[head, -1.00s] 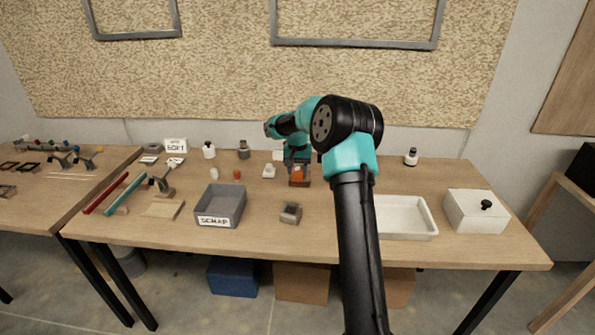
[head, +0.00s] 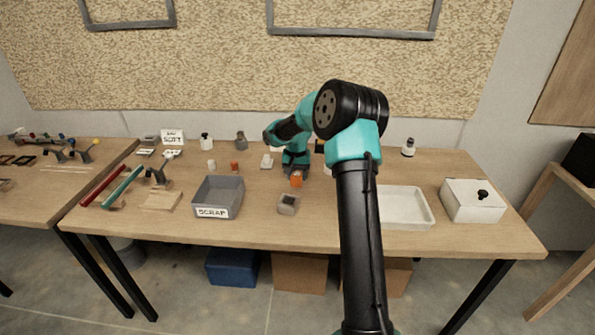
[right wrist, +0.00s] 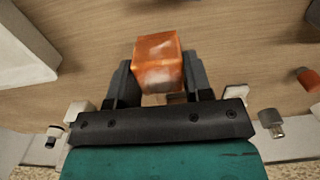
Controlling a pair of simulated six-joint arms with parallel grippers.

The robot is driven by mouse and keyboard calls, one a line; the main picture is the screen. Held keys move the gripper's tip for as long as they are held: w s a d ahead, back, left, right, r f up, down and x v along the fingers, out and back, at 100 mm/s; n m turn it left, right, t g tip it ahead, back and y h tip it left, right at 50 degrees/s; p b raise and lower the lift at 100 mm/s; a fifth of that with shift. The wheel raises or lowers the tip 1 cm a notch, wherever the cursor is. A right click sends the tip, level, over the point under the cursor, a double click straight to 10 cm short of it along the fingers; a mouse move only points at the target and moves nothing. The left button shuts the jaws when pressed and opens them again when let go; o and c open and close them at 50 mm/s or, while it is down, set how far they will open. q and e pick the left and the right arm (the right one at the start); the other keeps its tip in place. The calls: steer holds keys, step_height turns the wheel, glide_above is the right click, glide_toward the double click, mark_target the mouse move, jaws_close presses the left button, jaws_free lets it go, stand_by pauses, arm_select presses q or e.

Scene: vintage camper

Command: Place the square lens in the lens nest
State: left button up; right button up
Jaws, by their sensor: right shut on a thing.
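The square lens is an orange, partly see-through block (head: 296,181), held in my right gripper (head: 296,174). In the right wrist view the lens (right wrist: 158,60) sits between the two dark fingers of the gripper (right wrist: 158,80), which are shut on its sides. A small grey block with a dark square recess (head: 288,204) stands on the table just below and left of the lens in the head view; it looks like the lens nest. The held lens appears raised above the table, behind this block. My left gripper is not in view.
A grey scrap bin (head: 218,197) stands left of the block. A white tray (head: 405,208) and a white box with a black knob (head: 472,201) stand to the right. Small white and orange pieces lie behind the bin. The table front around the block is clear.

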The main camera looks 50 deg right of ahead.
steer(key=shift+w+d+f, duration=0.25)
steer(key=shift+w+d, duration=1.5)
steer(key=shift+d, duration=0.25)
steer(key=shift+w+d+f, duration=0.25)
steer(key=shift+w+d, duration=1.5)
steer(key=shift+d, duration=0.3)
steer(key=shift+w+d+f, duration=0.25)
steer(key=shift+w+d, duration=1.5)
steer(key=shift+d, duration=0.25)
steer(key=shift+f, duration=1.8)
steer(key=shift+f, duration=0.1)
steer(key=o, duration=1)
steer(key=shift+c, duration=0.2)
